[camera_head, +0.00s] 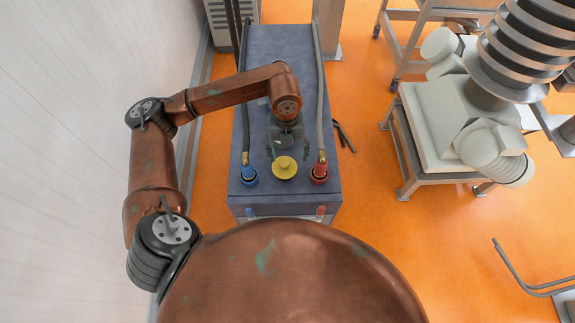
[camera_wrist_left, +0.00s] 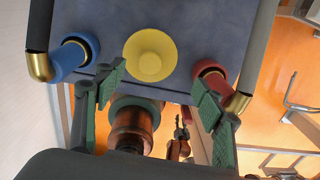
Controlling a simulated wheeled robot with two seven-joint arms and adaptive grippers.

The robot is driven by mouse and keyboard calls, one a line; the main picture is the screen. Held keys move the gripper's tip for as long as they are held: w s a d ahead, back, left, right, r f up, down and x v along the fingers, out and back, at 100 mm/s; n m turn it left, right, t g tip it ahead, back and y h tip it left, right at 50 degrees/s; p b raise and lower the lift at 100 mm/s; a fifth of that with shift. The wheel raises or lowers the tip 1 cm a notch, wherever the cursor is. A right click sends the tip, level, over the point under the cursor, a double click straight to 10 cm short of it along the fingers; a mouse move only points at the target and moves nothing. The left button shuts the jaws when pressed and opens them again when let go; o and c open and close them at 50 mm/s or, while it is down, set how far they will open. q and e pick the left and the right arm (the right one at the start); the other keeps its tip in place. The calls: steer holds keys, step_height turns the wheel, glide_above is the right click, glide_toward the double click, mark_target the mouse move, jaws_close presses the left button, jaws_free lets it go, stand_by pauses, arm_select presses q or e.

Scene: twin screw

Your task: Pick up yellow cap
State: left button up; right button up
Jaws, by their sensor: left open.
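The yellow cap (camera_head: 285,167) is a round disc with a raised knob, on the blue-grey top of the cabinet, near its front edge. It also shows in the left wrist view (camera_wrist_left: 150,54), between the blue and red fittings. My left gripper (camera_head: 287,152) is just behind the cap in the head view, open and empty. In the left wrist view its fingers (camera_wrist_left: 160,95) are spread, with the cap beyond the fingertips and apart from them. My right gripper seems to show small in the left wrist view (camera_wrist_left: 181,131), too small to read.
The blue fitting (camera_head: 249,174) with its hose stands left of the cap, and the red fitting (camera_head: 319,170) with its hose stands right. The cabinet (camera_head: 262,204) has a white wall at left. A low table (camera_head: 425,125) with pale machine parts stands at right.

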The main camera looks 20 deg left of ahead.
mark_target(284, 161)
arm_select(q)
steer(key=shift+w+a+f, duration=0.1)
steer(key=shift+a+f, duration=0.4)
steer(key=shift+f, duration=0.1)
steer(key=shift+a+f, duration=0.1)
steer(key=shift+f, duration=0.15)
step_height(284, 161, down, 2)
steer(key=shift+f+p, duration=0.15)
steer(key=shift+p, duration=0.35)
step_height(284, 161, down, 4)
steer(key=shift+a+r+p, duration=0.15)
steer(key=shift+r+p, duration=0.05)
steer(key=shift+p, duration=0.45)
steer(key=shift+f, duration=0.45)
arm_select(e)
steer(key=shift+s+d+r, duration=0.2)
steer(key=shift+r, duration=0.55)
arm_select(q)
steer(key=c, duration=0.8)
